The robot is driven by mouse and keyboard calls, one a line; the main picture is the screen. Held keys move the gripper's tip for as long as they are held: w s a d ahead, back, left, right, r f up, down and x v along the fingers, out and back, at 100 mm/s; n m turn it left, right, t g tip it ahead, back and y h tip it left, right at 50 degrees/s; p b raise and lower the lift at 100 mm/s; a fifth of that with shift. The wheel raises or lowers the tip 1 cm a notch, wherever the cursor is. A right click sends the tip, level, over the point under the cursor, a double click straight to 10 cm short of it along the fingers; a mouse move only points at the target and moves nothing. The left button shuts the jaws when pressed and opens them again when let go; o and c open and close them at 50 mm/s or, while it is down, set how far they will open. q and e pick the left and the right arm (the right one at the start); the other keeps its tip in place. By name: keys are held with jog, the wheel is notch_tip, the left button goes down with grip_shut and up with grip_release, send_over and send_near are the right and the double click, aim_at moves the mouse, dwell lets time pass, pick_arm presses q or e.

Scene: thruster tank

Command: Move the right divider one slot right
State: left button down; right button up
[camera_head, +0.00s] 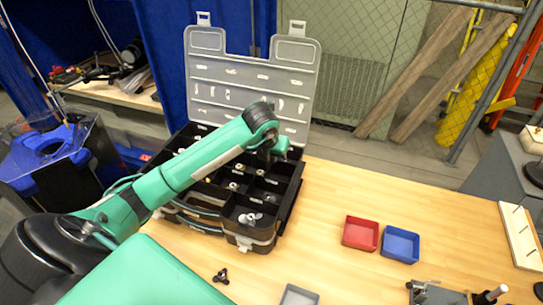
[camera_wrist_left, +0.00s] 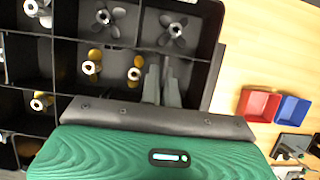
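The open black case (camera_head: 232,228) stands on the table with its clear lid (camera_head: 250,85) raised at the back. Its compartments hold small propellers. My left gripper (camera_head: 272,158) reaches down into the rear right part of the case. In the left wrist view its two grey fingers (camera_wrist_left: 164,84) are close together inside a compartment, right of two yellow propellers (camera_wrist_left: 112,70). A thin upright edge, perhaps the right divider, shows near the fingertips; whether they grip it cannot be told. A dark wall (camera_wrist_left: 138,24) parts two grey propellers just beyond. My right gripper is not in view.
A red tray (camera_head: 360,233) and a blue tray (camera_head: 400,244) stand on the wooden table right of the case. A small black three-armed part (camera_head: 221,276) and a grey tray (camera_head: 299,296) lie in front.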

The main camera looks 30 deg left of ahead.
aim_at(271, 165)
pick_arm(q)
jog(key=shift+f, duration=0.15)
dwell(0.4)
jog(key=shift+f+b, duration=0.5)
jog(key=shift+b, duration=0.15)
jog(key=shift+f+b, duration=0.7)
jog(key=shift+f, duration=0.05)
jog(key=shift+f, duration=0.15)
dwell(0.3)
